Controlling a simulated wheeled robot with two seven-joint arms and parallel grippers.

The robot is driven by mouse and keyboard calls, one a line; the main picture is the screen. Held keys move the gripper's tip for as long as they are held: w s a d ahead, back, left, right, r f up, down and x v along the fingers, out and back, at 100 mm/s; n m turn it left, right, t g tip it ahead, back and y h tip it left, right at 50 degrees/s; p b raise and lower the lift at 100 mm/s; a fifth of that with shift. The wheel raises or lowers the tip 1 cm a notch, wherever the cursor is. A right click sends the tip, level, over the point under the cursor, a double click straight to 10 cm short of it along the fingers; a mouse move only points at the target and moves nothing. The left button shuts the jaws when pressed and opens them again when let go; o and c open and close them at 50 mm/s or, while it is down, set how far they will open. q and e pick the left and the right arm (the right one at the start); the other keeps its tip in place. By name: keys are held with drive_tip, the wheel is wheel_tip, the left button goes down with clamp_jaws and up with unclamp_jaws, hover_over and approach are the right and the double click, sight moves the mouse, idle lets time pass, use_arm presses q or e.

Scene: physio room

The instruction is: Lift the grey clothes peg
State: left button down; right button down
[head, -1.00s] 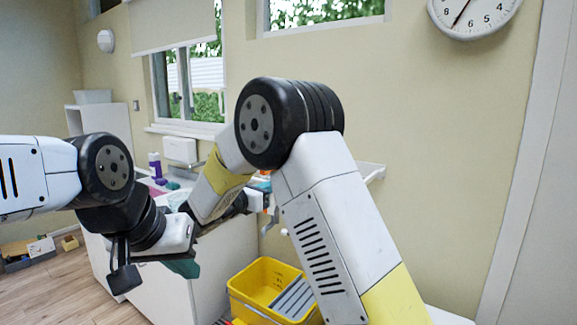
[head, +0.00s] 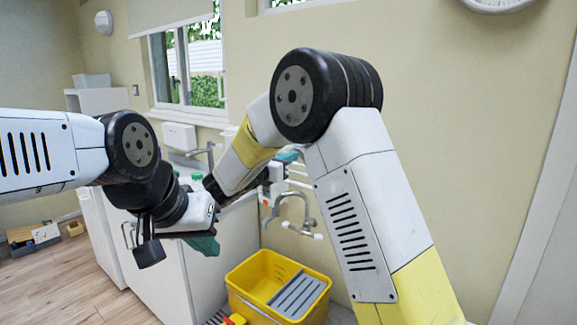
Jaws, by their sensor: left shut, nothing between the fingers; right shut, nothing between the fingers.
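I cannot make out the grey clothes peg in this view. My two arms cover much of the worktop.
A white cabinet (head: 160,275) with a sink tap (head: 203,152) stands behind my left arm. A wall tap (head: 297,205) sits above a yellow bucket (head: 245,283) on the right. Small boxes (head: 33,238) lie on the floor at far left. Wooden floor is clear at lower left.

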drive_tip(key=shift+w+d+r, duration=0.2)
drive_tip(key=shift+r, duration=0.05)
drive_tip(key=shift+w+d+r+g, duration=0.15)
drive_tip(key=shift+w+r+g, duration=0.05)
drive_tip(key=shift+r+g, duration=0.15)
drive_tip(key=shift+r+y, duration=0.1)
drive_tip(key=shift+y, duration=0.2)
drive_tip(key=w+d+r+g+y, duration=0.1)
drive_tip(key=g, duration=0.1)
drive_tip(key=w+d+r+g+y, duration=0.1)
drive_tip(key=w+r+g, duration=0.1)
drive_tip(key=w+d+r+g+y, duration=0.1)
drive_tip(key=w+g+y, duration=0.1)
drive_tip(key=shift+d+r, duration=0.35)
drive_tip(key=shift+r, duration=0.05)
drive_tip(key=shift+w+d+r+g+y, duration=0.1)
drive_tip(key=shift+w+d+g+y, duration=0.05)
drive_tip(key=shift+w+g+y, duration=0.15)
drive_tip(key=shift+w+d+r, duration=0.2)
drive_tip(key=shift+w+d, duration=0.55)
drive_tip(key=shift+w, duration=0.2)
